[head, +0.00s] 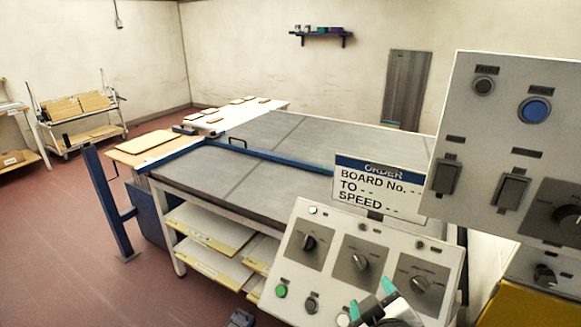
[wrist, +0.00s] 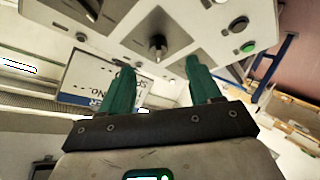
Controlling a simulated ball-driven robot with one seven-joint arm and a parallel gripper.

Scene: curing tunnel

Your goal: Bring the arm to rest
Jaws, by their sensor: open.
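My gripper (head: 373,301) shows at the bottom of the head view, in front of the lower right part of a sloped control panel (head: 333,268). Its two green fingers stand apart with nothing between them; they also show in the wrist view (wrist: 165,88). The panel has several black knobs, a green button (head: 281,290) and a white button partly beside the fingers. In the wrist view the panel (wrist: 205,30) lies beyond the fingertips. I cannot tell whether the fingers touch it.
An upright panel (head: 465,120) with a blue button and switches stands at right. An order sign (head: 378,187) stands behind the sloped panel. A long grey table (head: 300,150) with shelves of boards lies beyond. A blue post (head: 107,200) stands left. The red floor (head: 60,230) at left is clear.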

